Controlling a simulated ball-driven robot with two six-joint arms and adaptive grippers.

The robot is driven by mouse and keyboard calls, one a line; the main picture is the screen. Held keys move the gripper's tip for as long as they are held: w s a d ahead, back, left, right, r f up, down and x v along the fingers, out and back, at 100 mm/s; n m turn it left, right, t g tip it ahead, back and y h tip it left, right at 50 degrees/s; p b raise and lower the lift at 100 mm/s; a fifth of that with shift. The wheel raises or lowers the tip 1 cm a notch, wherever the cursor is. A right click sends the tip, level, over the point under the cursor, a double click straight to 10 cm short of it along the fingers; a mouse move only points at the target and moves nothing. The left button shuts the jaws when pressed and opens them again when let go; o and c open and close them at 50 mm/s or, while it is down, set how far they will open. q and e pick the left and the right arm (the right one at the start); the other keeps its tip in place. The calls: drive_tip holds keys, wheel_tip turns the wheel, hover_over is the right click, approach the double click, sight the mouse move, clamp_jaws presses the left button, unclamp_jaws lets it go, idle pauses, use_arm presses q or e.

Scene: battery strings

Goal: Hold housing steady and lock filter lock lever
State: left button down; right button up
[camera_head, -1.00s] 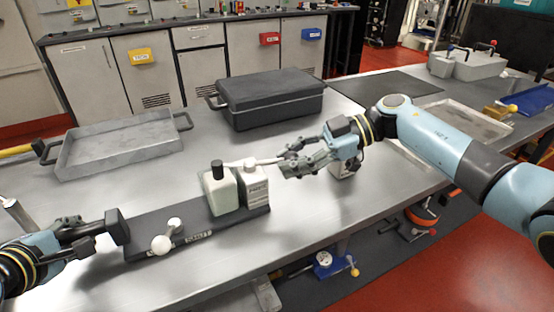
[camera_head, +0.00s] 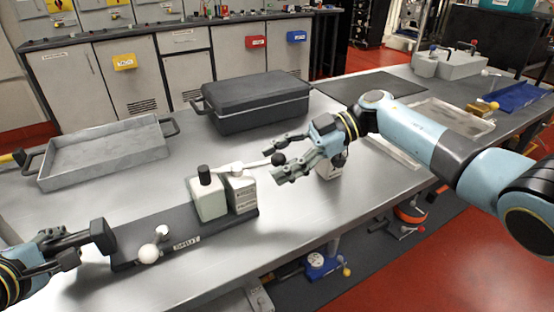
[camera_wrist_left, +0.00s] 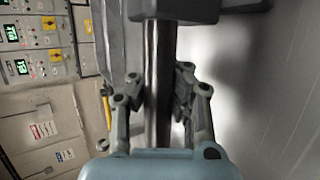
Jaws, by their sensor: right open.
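My left gripper (camera_head: 90,248) is at the plate's left end by a dark block. In the left wrist view its two fingers (camera_wrist_left: 158,90) flank a dark metallic strip; whether they clamp anything is unclear.
A white ball (camera_head: 148,253) and a short metal post (camera_head: 162,231) stand on the plate's front left. Behind are a grey tray (camera_head: 105,155) and a black case (camera_head: 255,100). The table's front edge is close to the plate.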

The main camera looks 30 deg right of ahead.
drive_tip(key=v, duration=1.2)
drive_tip(key=w+r+m+t+h, duration=0.1)
drive_tip(key=w+r+m+t, duration=0.2)
drive_tip(key=r+t, duration=0.15)
drive_tip(key=s+a+f+m+h, duration=0.1)
drive_tip(key=s+a+f, duration=0.1)
drive_tip(key=s+f, duration=0.35)
drive_tip(key=x, duration=1.1)
drive_tip(key=shift+s+a+r, duration=0.3)
drive_tip(key=shift+r, duration=0.1)
